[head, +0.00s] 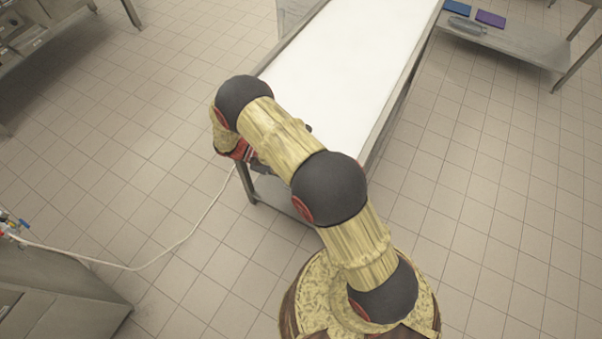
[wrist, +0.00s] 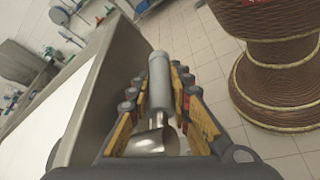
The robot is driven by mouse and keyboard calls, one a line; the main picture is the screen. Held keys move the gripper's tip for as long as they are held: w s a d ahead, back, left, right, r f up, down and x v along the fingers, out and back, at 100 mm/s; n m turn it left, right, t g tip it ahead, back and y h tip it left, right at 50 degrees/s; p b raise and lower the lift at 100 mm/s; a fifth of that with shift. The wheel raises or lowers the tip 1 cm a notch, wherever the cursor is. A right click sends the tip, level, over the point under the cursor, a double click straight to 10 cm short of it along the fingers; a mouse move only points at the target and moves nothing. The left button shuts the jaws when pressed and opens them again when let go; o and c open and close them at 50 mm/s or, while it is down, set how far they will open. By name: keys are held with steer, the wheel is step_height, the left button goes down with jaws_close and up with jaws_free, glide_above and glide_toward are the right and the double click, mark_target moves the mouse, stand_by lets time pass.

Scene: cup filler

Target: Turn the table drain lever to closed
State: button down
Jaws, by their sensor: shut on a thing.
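The table (head: 345,70), long and white-topped with a metal rim, runs away from me in the head view. Its metal side (wrist: 105,95) fills the left of the wrist view. A grey metal cylinder, seemingly the drain lever (wrist: 159,72), stands between the fingers of my gripper (wrist: 158,88) beside the table's side. A shiny bent metal part shows below it, close to my wrist. My gripper is shut on the lever, with one yellow and dark finger on each side. In the head view my arm hides the lever and most of the gripper. Whether the drain is open or closed cannot be told.
A white hose (head: 190,235) crosses the tiled floor from a metal cabinet (head: 65,290) at the lower left. A low metal shelf (head: 520,45) with blue and purple items stands at the upper right. The floor right of the table is clear.

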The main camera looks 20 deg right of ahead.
steer(key=shift+w+r, duration=0.1)
steer(key=c, duration=1.6)
jaws_free()
steer(key=shift+c, duration=0.2)
steer(key=shift+a, duration=0.1)
steer(key=v, duration=1.1)
steer(key=shift+w+a, duration=0.25)
steer(key=shift+a, duration=0.05)
steer(key=shift+r, duration=0.15)
